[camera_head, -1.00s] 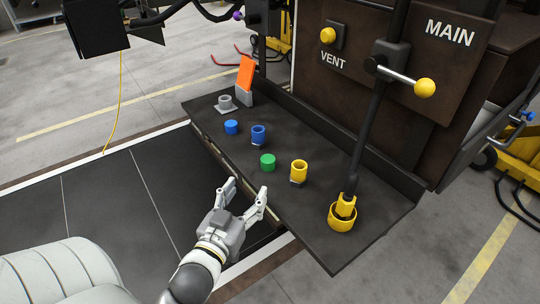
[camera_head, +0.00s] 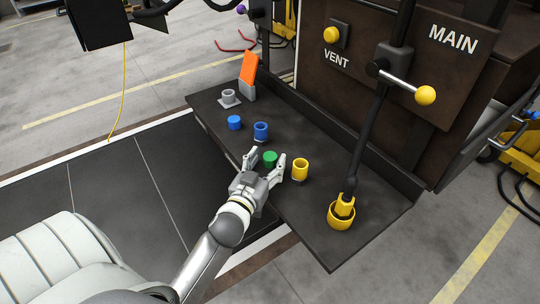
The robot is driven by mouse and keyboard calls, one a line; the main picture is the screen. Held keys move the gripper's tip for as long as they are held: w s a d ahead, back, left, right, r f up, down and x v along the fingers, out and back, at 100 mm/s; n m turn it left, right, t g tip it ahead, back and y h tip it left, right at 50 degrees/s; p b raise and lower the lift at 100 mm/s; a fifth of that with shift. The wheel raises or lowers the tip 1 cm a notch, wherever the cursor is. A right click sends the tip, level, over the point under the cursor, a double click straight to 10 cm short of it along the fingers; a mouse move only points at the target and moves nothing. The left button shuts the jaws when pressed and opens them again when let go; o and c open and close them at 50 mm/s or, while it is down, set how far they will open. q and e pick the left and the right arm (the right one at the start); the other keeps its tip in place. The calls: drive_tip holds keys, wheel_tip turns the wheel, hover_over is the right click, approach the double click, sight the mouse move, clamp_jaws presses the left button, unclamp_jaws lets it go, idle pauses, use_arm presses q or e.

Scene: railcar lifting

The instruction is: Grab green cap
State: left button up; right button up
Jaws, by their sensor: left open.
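A small round green cap (camera_head: 270,158) stands on the black shelf (camera_head: 330,235), between the blue socket and the yellow socket. My left gripper (camera_head: 267,162) is open, with its two fingers on either side of the green cap as seen from above. Whether the fingers touch the cap or are level with it, I cannot tell. The lower edge of the cap is partly hidden by the gripper. My right gripper is not in view.
A blue cap (camera_head: 234,122), blue socket (camera_head: 261,131) and grey socket (camera_head: 229,98) stand behind the green cap. A yellow socket (camera_head: 300,169) is close to the right finger. A black lever stands in a yellow ring (camera_head: 341,215). An orange card (camera_head: 249,68) stands at the back.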

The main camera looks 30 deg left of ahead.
use_arm(q)
drive_tip(key=shift+w+f, duration=0.1)
drive_tip(key=shift+w, duration=0.2)
drive_tip(key=c, duration=0.8)
drive_tip(key=shift+c, duration=0.2)
